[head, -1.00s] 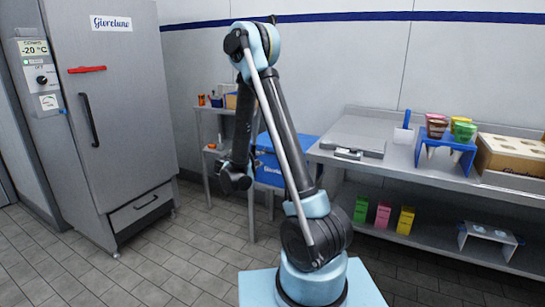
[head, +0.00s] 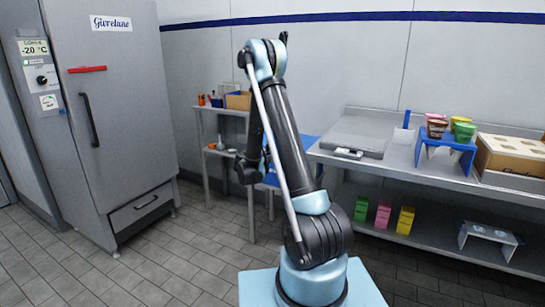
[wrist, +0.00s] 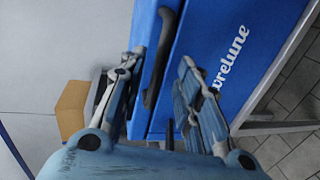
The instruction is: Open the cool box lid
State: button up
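The blue cool box (head: 307,150) stands behind my arm in the head view, largely hidden by it. The wrist view is turned sideways and shows the box body (wrist: 270,35) with white lettering on the right, and the blue lid (wrist: 144,30) as a narrower strip on the left. A dark handle (wrist: 162,55) runs along the seam between them. My gripper (wrist: 160,66) is open, one finger on each side of the handle. I cannot tell whether a finger touches it. In the head view my gripper (head: 250,172) is at the box, partly behind my arm.
A small shelf table (head: 222,111) stands left of the box. A steel bench (head: 400,165) with a scale (head: 352,138), a blue cup stand (head: 447,142) and a wooden box (head: 510,150) is on the right. A tall freezer (head: 125,90) stands left; the floor before it is clear.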

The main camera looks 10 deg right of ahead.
jog(key=shift+x, duration=1.85)
grip_shut()
